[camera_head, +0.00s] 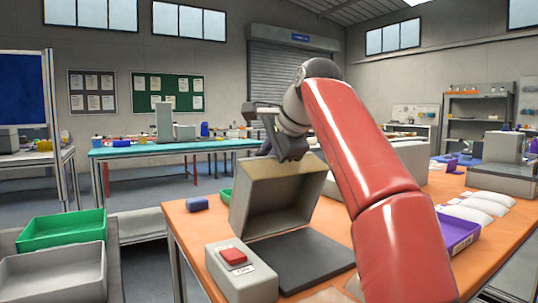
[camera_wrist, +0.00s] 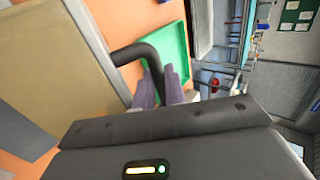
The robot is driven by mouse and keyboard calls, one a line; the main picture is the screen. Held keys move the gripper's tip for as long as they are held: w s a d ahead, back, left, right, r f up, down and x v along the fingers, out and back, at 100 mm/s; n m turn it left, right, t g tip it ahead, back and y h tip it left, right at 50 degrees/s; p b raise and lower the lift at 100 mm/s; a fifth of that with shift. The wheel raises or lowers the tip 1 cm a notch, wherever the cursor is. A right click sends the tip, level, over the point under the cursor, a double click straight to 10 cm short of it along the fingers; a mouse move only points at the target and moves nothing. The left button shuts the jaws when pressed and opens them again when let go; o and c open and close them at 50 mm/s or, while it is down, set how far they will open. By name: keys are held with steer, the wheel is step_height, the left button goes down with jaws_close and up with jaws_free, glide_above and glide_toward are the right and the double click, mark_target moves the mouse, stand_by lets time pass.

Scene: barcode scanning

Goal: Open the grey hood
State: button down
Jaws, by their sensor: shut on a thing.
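The grey hood (camera_head: 262,212) stands tilted up at the back of a dark flat plate (camera_head: 300,260) on the orange table, its open inside facing the camera. My gripper (camera_head: 290,152) is at the hood's upper edge. In the wrist view, the fingers of my gripper (camera_wrist: 163,88) are shut around the end of a black curved handle (camera_wrist: 135,53). The handle joins the hood's panel (camera_wrist: 60,60) at the left. The fingertips are partly hidden by the gripper body.
A grey box with a red button (camera_head: 233,256) stands in front of the hood. A blue block (camera_head: 197,204) lies to its left. A purple tray (camera_head: 458,232) and white packets (camera_head: 470,213) are at the right. Green and grey bins (camera_head: 60,231) stand at the left.

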steer(key=shift+a, duration=0.15)
steer(key=c, duration=1.8)
jaws_free()
steer(key=shift+s+d+r, duration=0.25)
steer(key=shift+r, duration=0.05)
steer(key=v, duration=0.3)
steer(key=shift+s+d+r, duration=0.15)
steer(key=shift+r, duration=0.2)
steer(key=s+d+b, duration=0.1)
steer(key=s+d, duration=0.1)
steer(key=s, duration=0.1)
steer(key=s+d+b, duration=0.1)
steer(key=s+d, duration=0.1)
steer(key=s, duration=0.2)
steer(key=s+d+b, duration=0.2)
steer(key=s+d, duration=0.1)
steer(key=shift+s+d, duration=0.1)
steer(key=shift+s, duration=0.1)
steer(key=shift+c, duration=0.4)
